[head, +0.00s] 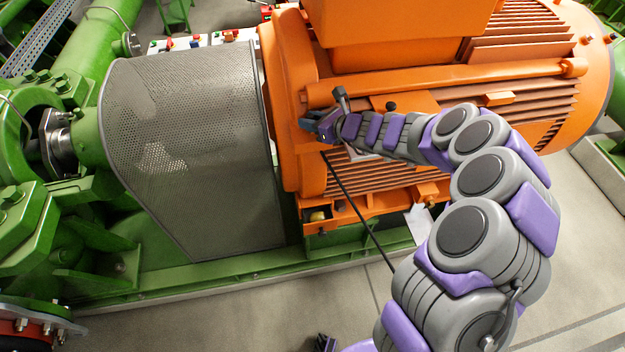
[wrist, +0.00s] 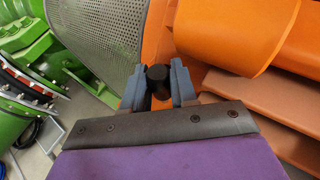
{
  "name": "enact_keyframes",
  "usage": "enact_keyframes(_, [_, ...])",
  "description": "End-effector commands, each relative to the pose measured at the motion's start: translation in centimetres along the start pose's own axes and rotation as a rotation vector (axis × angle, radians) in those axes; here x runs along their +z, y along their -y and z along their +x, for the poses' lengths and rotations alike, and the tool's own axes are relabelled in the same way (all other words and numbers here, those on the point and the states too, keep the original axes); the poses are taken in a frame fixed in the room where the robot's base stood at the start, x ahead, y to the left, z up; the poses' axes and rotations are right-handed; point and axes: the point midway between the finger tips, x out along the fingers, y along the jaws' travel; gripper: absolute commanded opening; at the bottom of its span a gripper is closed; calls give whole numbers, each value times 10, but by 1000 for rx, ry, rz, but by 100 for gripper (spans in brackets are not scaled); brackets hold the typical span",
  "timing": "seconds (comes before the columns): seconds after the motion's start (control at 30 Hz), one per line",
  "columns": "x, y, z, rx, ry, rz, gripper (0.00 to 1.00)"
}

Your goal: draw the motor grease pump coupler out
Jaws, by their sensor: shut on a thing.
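My gripper (head: 317,124) is at the left end of the orange motor (head: 385,42), beside its end flange. In the wrist view the two blue-grey fingers (wrist: 158,88) are closed on the sides of a short black cylinder, the grease pump coupler (wrist: 158,73). The coupler sits between the fingers against the orange motor housing. Whether it is still seated on a fitting is hidden. In the head view the coupler is too small and covered by the gripper to make out clearly.
A perforated grey guard (head: 195,150) stands just left of the motor. A thin black hose (head: 357,214) runs from near my gripper down to the lower right. A small dark lever (head: 341,96) is close above my gripper.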

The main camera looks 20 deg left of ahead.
Motion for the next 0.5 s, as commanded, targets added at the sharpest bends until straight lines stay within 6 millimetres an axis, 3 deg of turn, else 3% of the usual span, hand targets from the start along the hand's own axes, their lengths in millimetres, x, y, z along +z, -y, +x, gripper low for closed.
enact_keyframes(0.5, [17,0,-9,1,-2,0,0])
